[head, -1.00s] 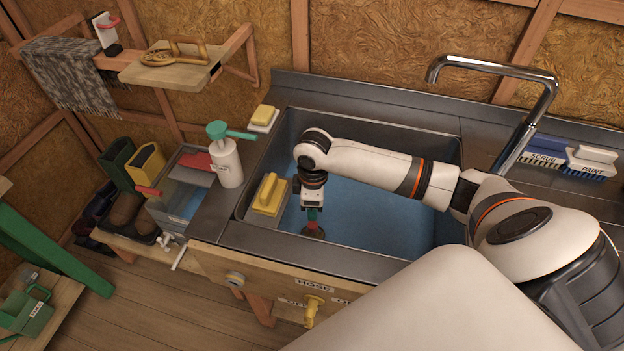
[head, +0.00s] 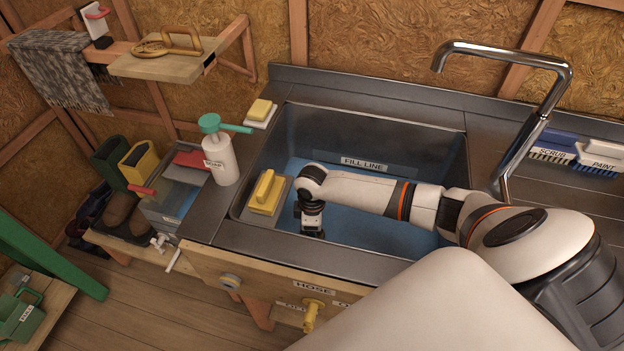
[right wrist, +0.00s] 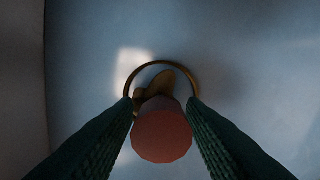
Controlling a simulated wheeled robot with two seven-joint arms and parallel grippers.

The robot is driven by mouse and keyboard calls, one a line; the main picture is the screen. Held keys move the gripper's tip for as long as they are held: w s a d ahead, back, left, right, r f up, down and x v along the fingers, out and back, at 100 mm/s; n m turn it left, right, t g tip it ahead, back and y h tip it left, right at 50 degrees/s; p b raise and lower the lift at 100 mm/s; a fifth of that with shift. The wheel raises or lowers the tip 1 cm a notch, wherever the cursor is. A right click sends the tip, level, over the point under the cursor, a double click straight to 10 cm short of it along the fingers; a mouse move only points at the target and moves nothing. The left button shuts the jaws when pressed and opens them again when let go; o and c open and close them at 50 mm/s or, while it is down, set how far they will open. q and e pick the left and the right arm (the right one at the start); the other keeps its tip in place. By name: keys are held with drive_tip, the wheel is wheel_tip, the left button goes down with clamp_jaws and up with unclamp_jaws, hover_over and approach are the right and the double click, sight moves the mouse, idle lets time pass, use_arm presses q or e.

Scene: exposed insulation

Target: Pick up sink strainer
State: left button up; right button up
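The sink strainer (right wrist: 160,135) shows in the right wrist view as a round reddish knob above a brass-coloured ring, with curved brass parts inside the ring. It is against a blue-grey surface. My right gripper (right wrist: 160,104) has its two dark green ribbed fingers one on each side of the knob. Narrow gaps seem to show beside the knob, so it looks open around it. In the head view my right gripper (head: 313,233) reaches down inside the sink (head: 400,118), near its front wall. The strainer is hidden there. My left gripper is in neither view.
A yellow-handled float (head: 265,193) sits at the sink's left side, close to my right wrist. A soap bottle (head: 219,158) and a yellow sponge (head: 261,109) stand on the left rim. The tall faucet (head: 540,120) rises at the right. The sink's right part is covered by my arm.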

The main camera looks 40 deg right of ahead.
wheel_tip(320, 180, down, 2)
drive_tip(key=shift+f, duration=0.1)
drive_tip(key=c, duration=0.8)
